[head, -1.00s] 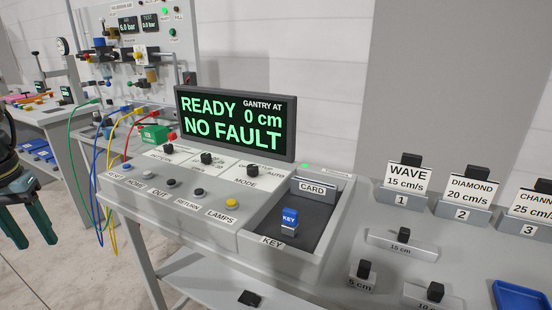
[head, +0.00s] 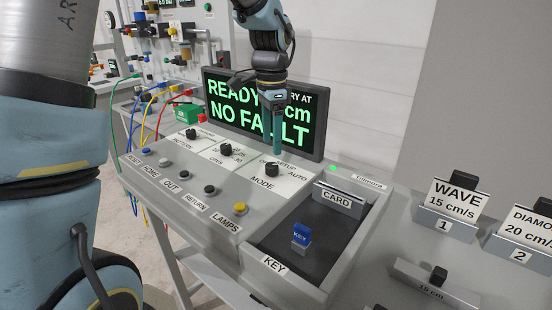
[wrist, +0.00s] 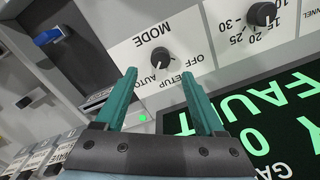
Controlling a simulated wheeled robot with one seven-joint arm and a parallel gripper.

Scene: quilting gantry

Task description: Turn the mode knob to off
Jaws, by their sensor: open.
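The mode knob (head: 271,170) is a small black dial on a white label plate on the sloped console. My gripper (head: 272,150) is open and empty, fingers pointing down, just above and behind the knob and apart from it. In the wrist view the mode knob (wrist: 163,57) shows just beyond and between the two teal fingertips (wrist: 159,72). AUTO, SETUP and OFF are printed around it, upside down there. A pale mark on the knob seems to point towards AUTO; it is too small to be sure.
The display (head: 222,110) stands close behind my gripper and reads READY, NO FAULT, partly hidden. Two similar black knobs (head: 226,149) (head: 191,133) sit to the left. A tray holds a blue key (head: 302,236) and a card holder (head: 337,199). Several push buttons (head: 240,208) line the front.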

